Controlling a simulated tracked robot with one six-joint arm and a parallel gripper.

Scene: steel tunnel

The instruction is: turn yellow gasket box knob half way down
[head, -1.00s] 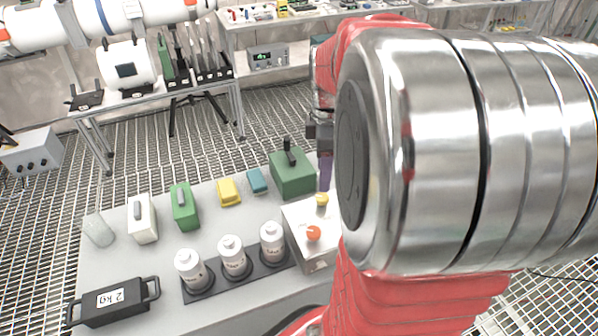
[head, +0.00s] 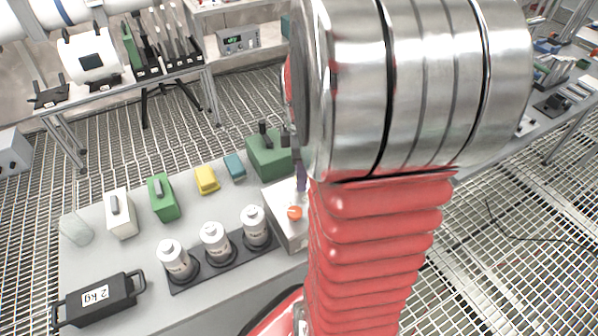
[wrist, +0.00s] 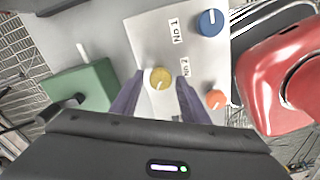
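The gasket box (wrist: 185,52) is a pale box with a face labelled "No 1" and "No 2". In the wrist view its yellow knob (wrist: 160,78) lies mid-face, with a white mark pointing down and slightly left. My gripper (wrist: 162,75) is open, its two purple fingers on either side of the yellow knob, with small gaps showing. A blue knob (wrist: 210,22) is at upper right and an orange knob (wrist: 215,98) right of the right finger. In the head view the box (head: 283,228) is partly behind my arm; the orange knob (head: 295,212) shows, the yellow one is hidden.
A green box (head: 268,158) stands just behind the gasket box. Several white bottles (head: 213,240) on a dark base stand close to its left. Yellow (head: 206,180) and teal (head: 235,166) blocks, a 2 kg weight (head: 97,298) and other boxes share the grey table.

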